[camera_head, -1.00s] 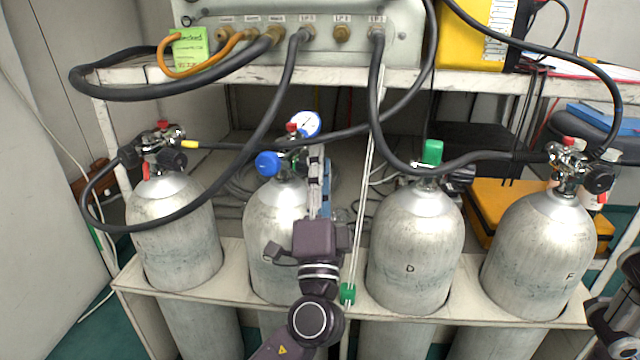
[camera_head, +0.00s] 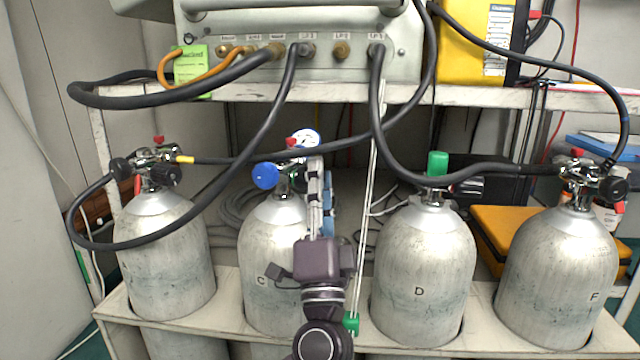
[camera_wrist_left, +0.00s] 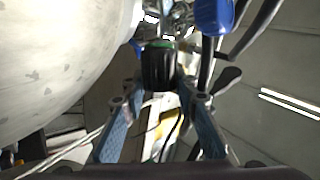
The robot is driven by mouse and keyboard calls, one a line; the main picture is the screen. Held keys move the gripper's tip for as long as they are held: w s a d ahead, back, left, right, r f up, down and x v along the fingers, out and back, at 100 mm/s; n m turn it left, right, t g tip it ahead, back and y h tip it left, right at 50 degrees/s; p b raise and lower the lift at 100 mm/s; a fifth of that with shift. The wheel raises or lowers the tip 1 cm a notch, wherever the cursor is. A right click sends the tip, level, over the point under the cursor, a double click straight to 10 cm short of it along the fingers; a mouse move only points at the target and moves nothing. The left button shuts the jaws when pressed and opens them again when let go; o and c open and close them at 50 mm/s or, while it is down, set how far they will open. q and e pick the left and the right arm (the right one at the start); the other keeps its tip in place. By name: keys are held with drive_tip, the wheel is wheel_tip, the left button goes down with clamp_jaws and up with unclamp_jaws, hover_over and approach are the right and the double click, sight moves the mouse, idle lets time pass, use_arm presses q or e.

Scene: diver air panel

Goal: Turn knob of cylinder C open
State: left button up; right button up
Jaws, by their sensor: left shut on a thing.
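Cylinder C (camera_head: 262,255) is a silver tank standing in the rack, with the letter C on its side. Its valve (camera_head: 288,182) carries a blue round cap (camera_head: 265,176) on the left and a white gauge (camera_head: 306,139) above. My left gripper (camera_head: 316,168) reaches up in front of the tank's right side to the valve. In the left wrist view a black ribbed knob (camera_wrist_left: 158,66) sits between the fingertips, and the gripper is shut on it. The gripper hides the knob in the head view. My right gripper is not in view.
Cylinder D (camera_head: 422,265) and cylinder F (camera_head: 557,265) stand to the right, and another tank (camera_head: 165,260) to the left. Black hoses (camera_head: 250,133) loop close to the valves. The grey air panel (camera_head: 330,62) is above on a shelf.

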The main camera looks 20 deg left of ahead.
use_arm(q)
drive_tip(key=shift+f, duration=0.15)
drive_tip(key=o, duration=1.2)
drive_tip(key=shift+c, duration=0.2)
drive_tip(key=v, duration=1.2)
